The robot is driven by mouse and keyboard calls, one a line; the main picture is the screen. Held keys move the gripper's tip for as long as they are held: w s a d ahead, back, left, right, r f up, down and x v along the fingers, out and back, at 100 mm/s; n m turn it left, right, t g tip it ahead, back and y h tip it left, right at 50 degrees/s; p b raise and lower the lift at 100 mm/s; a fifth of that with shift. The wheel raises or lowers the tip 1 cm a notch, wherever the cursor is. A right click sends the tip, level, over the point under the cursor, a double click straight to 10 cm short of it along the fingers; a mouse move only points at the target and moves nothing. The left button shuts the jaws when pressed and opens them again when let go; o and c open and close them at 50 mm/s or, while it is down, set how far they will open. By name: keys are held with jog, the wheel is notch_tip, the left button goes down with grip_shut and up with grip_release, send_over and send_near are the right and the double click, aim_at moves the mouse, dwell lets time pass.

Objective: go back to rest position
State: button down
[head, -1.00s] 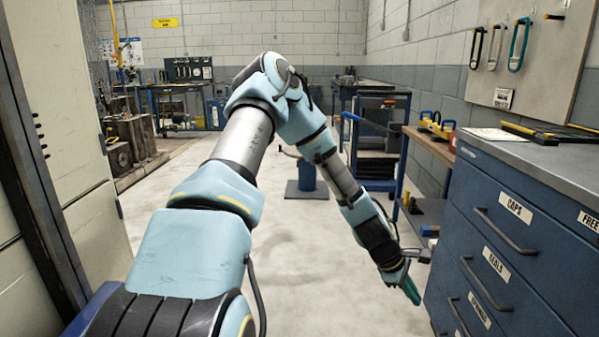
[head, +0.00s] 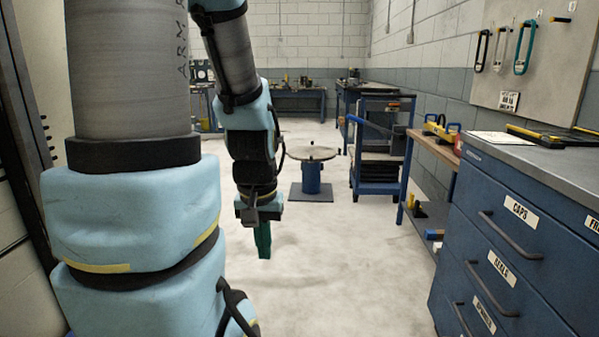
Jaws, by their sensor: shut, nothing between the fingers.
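My gripper (head: 263,242) hangs at the end of my folded arm, left of the picture's middle, with its green fingers pointing down. It is shut and empty, above the bare floor (head: 330,275). My upper arm stands upright and large at the left and hides much of the room behind it. The forearm slopes down from the top of the picture to the gripper.
A blue drawer cabinet (head: 520,235) stands close at the right. Beyond it are a wooden-topped bench (head: 440,150), a blue trolley (head: 380,188) and a round-topped pedestal (head: 312,155). Open floor lies between my arm and the cabinet.

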notch_tip(320, 180, up, 17)
jog(key=p, duration=1.6)
jog(key=shift+r, duration=0.15)
jog(key=c, duration=1.5)
grip_release()
jog(key=shift+w+d, duration=0.1)
